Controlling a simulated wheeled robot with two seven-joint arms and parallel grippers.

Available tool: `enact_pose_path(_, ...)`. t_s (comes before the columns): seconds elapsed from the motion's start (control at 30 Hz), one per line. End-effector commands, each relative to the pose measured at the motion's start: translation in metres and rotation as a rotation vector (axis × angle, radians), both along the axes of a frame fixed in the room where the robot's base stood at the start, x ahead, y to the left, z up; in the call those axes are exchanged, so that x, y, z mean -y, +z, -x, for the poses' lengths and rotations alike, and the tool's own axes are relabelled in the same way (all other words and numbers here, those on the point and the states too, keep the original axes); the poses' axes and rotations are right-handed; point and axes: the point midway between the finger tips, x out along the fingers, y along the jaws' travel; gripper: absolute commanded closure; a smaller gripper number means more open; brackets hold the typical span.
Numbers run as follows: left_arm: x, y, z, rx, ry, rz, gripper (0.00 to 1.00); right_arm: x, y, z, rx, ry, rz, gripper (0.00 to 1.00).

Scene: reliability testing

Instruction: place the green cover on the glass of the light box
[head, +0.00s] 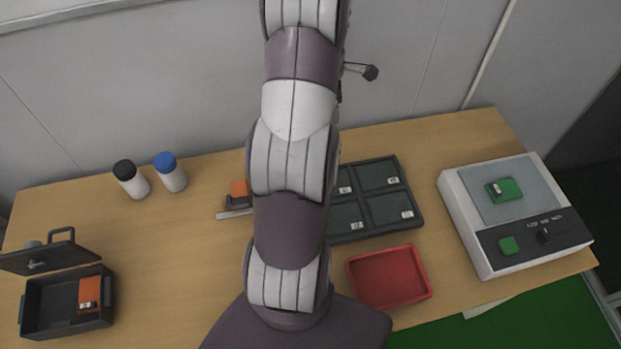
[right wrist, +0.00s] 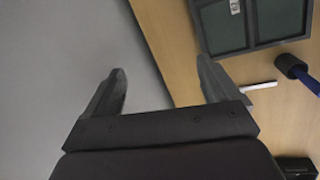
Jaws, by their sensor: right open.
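The light box (head: 467,220) stands at the right end of the table in the head view. A green cover (head: 510,188) with a small pale label lies flat on its grey glass (head: 485,209), near the middle. No gripper touches it. My right gripper (right wrist: 163,78) shows in the right wrist view, open and empty, with its fingers apart over the wall and table edge. My arm rises through the middle of the head view and leaves at the top, so no gripper shows there. My left gripper is not in view.
A dark compartment tray (head: 372,219) and red tray (head: 390,277) lie left of the light box. An open black box (head: 61,311) holds an orange piece (head: 89,289). Two bottles (head: 130,180) (head: 171,174) stand behind. Another orange piece (head: 239,188) is partly hidden by my arm.

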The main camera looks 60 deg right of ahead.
Motion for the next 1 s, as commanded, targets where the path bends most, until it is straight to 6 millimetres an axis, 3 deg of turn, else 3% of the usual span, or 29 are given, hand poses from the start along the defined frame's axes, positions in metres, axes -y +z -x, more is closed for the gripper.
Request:
enact_pose_path(0.03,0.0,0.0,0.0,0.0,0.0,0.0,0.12,-0.044,0.006,-0.058,0.047,-0.008,-0.023,0.12)
enact_pose_path(0.07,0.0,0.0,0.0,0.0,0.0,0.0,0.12,-0.074,0.008,-0.087,0.077,-0.03,-0.041,0.12)
enact_pose_path(0.1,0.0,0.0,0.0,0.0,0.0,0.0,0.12,-0.119,0.011,-0.12,0.113,-0.063,-0.071,0.12)
enact_pose_path(0.17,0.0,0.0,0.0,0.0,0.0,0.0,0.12,-0.193,0.015,-0.154,0.154,-0.115,-0.121,0.12)
enact_pose_path(0.2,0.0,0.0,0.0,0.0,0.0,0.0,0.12,-0.242,0.016,-0.166,0.173,-0.152,-0.157,0.12)
enact_pose_path(0.3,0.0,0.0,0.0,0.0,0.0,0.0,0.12,-0.347,0.018,-0.164,0.189,-0.246,-0.235,0.12)
enact_pose_path(0.4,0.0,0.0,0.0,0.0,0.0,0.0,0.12,-0.408,0.017,-0.142,0.181,-0.32,-0.279,0.12)
enact_pose_path(0.5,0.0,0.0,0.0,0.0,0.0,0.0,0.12,-0.434,0.016,-0.126,0.172,-0.365,-0.298,0.12)
enact_pose_path(0.57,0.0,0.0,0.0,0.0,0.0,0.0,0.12,-0.44,0.016,-0.122,0.171,-0.378,-0.302,0.12)
enact_pose_path(1.0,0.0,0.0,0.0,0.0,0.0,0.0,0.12,-0.44,0.016,-0.122,0.171,-0.384,-0.302,0.12)
